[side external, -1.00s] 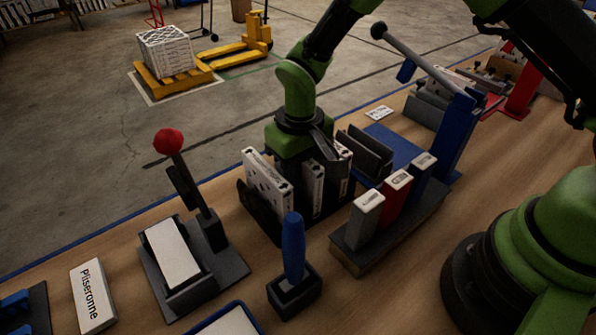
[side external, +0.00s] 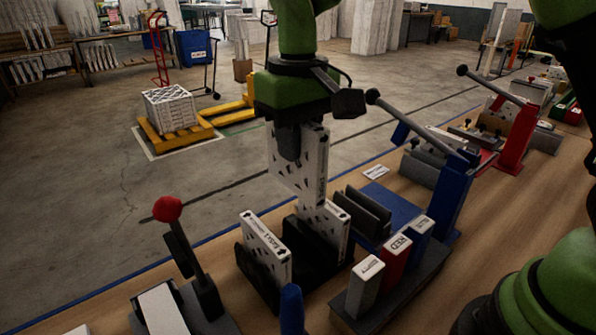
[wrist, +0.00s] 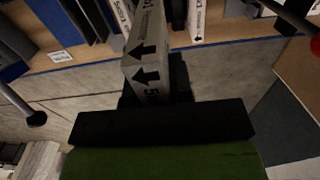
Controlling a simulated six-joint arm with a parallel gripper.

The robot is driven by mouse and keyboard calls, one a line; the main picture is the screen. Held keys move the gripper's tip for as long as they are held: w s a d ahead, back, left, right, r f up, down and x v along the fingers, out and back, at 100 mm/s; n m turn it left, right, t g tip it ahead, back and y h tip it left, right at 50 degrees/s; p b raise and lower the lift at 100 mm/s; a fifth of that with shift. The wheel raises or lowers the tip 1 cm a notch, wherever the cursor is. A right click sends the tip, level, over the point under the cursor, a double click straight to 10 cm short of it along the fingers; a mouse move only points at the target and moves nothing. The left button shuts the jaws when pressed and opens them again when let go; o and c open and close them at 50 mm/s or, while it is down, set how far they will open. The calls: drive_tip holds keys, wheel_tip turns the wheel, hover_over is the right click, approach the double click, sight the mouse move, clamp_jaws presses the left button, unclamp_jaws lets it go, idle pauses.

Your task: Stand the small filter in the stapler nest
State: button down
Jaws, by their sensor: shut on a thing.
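My gripper (side external: 287,150) is shut on a white filter with black markings (side external: 308,170) and holds it upright above the black rack (side external: 300,250). The wrist view shows the same filter (wrist: 148,55) with black arrows on its edge, between the dark fingers (wrist: 152,92). Two other white filters stand in the rack, one at left (side external: 264,245) and one at right (side external: 326,222). The held filter's lower end is close to the right one; I cannot tell if they touch. A blue lever device (side external: 447,200) with dark upright plates (side external: 362,213), apparently the stapler nest, stands right of the rack, apart from the filter.
A grey holder (side external: 385,300) with white, red and blue blocks stands in front of the blue device. A red-knobbed lever press (side external: 185,265) is at left, and a blue handle (side external: 291,308) is at front. A red lever device (side external: 515,140) stands farther right.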

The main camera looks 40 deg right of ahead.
drive_tip(key=d, duration=1.7)
drive_tip(key=shift+f, duration=2.2)
drive_tip(key=shift+s+f, duration=0.1)
drive_tip(key=shift+f, duration=2.3)
drive_tip(key=shift+f, duration=0.1)
drive_tip(key=shift+f, duration=1)
drive_tip(key=shift+f, duration=0.25)
